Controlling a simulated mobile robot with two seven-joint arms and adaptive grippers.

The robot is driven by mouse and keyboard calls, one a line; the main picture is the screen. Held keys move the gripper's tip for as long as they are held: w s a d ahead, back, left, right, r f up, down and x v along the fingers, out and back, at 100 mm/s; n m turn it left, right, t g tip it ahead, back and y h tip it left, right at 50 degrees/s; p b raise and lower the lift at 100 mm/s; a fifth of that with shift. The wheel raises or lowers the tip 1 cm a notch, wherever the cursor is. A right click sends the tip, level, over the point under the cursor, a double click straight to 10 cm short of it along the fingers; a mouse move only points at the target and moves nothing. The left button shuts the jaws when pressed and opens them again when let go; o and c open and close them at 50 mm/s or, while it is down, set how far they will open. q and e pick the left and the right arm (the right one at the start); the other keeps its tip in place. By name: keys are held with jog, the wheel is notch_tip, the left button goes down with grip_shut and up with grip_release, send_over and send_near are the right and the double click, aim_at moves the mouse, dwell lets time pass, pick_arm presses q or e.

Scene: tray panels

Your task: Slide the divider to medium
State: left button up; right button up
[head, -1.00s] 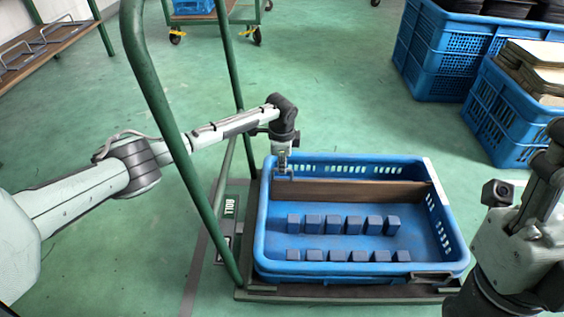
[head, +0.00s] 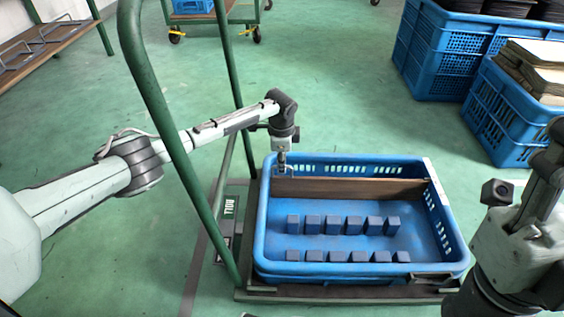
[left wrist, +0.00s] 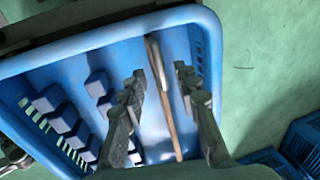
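The divider (head: 350,189) is a brown board standing across the blue crate (head: 262,240), close to its far wall. Two rows of blue blocks (head: 344,225) stand on the crate floor on the near side of the divider. My left gripper (head: 282,166) is above the divider's left end, pointing down. In the left wrist view my left gripper (left wrist: 158,72) is open, with one finger on each side of the divider (left wrist: 172,112) and gaps showing. My right gripper's fingers are not visible.
A green cart frame (head: 190,165) rises left of the crate, with my left arm reaching through it. Blue crates (head: 445,55) stand at the upper right. My folded right arm is at the lower right. Green floor beyond the crate is clear.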

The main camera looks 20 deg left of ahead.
pick_arm(q)
notch_tip(320, 180, up, 11)
jog(key=s, duration=0.2)
jog(key=shift+d, duration=0.3)
jog(key=shift+r, duration=0.1)
